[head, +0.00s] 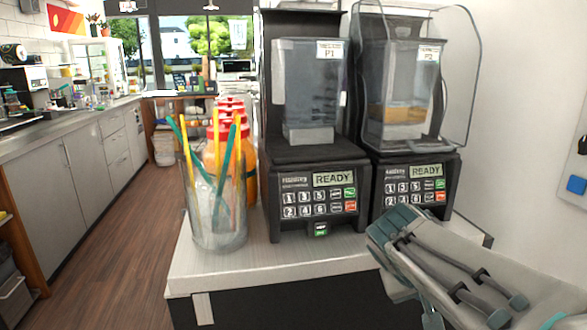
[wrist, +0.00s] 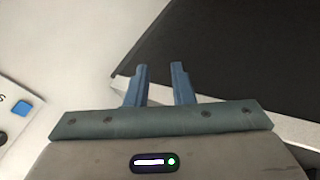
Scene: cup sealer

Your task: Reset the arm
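My gripper (wrist: 160,66) shows in the wrist view with its two blue fingers apart and nothing between them. In the head view my gripper (head: 392,228) is at the lower right, in front of the right blender (head: 412,186). Its fingers cannot be made out there. The arm reaches in from the lower right corner. I cannot tell whether the gripper touches the counter or blender.
The left blender (head: 318,190) stands beside the right one on a light counter (head: 230,268). A clear container (head: 216,228) of colored straws and orange bottles (head: 240,158) with red caps stand left. A white wall (head: 530,110) is close on the right. Open floor (head: 125,215) lies left.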

